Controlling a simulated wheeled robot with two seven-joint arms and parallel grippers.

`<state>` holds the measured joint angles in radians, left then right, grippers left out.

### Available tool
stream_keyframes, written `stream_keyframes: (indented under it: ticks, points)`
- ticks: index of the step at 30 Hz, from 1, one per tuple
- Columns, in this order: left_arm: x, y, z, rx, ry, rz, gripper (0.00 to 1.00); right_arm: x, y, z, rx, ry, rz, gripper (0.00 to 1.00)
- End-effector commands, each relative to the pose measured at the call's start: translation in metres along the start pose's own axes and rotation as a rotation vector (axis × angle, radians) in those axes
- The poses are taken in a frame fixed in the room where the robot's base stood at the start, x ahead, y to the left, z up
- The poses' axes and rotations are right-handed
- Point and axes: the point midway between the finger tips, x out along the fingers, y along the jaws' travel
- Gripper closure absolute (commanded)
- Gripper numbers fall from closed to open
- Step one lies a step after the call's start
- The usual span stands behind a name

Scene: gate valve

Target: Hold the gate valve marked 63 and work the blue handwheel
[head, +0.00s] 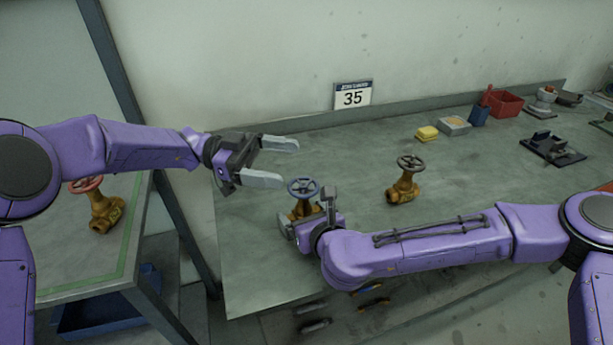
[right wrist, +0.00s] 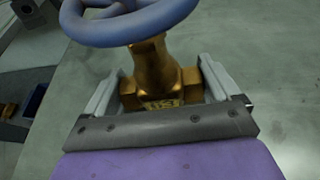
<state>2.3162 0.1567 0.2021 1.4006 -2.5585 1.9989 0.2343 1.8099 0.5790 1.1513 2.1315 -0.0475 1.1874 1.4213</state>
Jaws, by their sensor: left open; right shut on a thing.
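A brass gate valve (head: 299,210) with a blue handwheel (head: 303,187) stands on the bench near its left end. My right gripper (head: 305,212) is shut on its body, one finger on each side, below the wheel. In the right wrist view the brass body (right wrist: 155,72) is between the fingers, with the blue wheel (right wrist: 130,22) above. A plate (right wrist: 161,104) on the body carries a mark that I cannot read surely. My left gripper (head: 286,162) is open and empty, above and slightly left of the blue wheel, apart from it.
A second brass valve (head: 403,188) with a dark wheel stands to the right. A valve with a red wheel (head: 87,184) is on the left table. A sign reading 35 (head: 352,96) is at the wall. Yellow sponge (head: 427,133), red bin (head: 505,104) and tools lie farther back.

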Motion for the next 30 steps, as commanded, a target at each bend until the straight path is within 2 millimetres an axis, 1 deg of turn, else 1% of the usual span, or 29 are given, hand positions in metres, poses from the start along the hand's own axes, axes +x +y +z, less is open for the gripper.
stream_keyframes:
  ticks: [1, 3, 6, 10, 12, 14, 17, 24, 27, 30]
  points:
    - [-0.016, 0.007, 0.008, 0.0, 0.004, -0.089, 0.06, 0.0, 0.0, 0.0, 0.0, 0.0, 0.0, 0.64]
    - [-0.033, 0.016, 0.022, -0.004, -0.001, -0.207, 0.06, 0.0, 0.0, 0.0, 0.0, 0.0, 0.001, 0.64]
    - [-0.048, 0.029, 0.04, -0.023, -0.015, -0.337, 0.06, 0.0, 0.0, 0.0, 0.0, 0.0, 0.001, 0.64]
    - [-0.057, 0.041, 0.055, -0.051, -0.029, -0.43, 0.06, 0.0, 0.0, 0.0, 0.0, 0.0, 0.001, 0.64]
    - [-0.056, 0.043, 0.059, -0.057, -0.034, -0.447, 0.06, 0.0, 0.0, 0.0, 0.0, 0.0, 0.0, 0.64]
    - [-0.051, 0.041, 0.06, -0.058, -0.038, -0.451, 0.06, 0.0, 0.0, 0.0, 0.0, 0.0, 0.0, 0.64]
    - [-0.034, 0.034, 0.061, -0.059, -0.039, -0.448, 0.06, 0.0, 0.0, 0.0, 0.0, -0.001, 0.001, 0.64]
    - [0.018, 0.009, 0.065, -0.059, -0.039, -0.447, 0.06, 0.0, 0.0, 0.0, 0.0, -0.001, 0.001, 0.64]
    - [0.034, 0.0, 0.065, -0.058, -0.038, -0.448, 0.06, 0.0, 0.0, 0.0, 0.0, -0.001, 0.001, 0.64]
    - [0.044, -0.005, 0.065, -0.058, -0.038, -0.449, 0.06, 0.0, 0.0, 0.0, 0.0, -0.001, 0.0, 0.64]
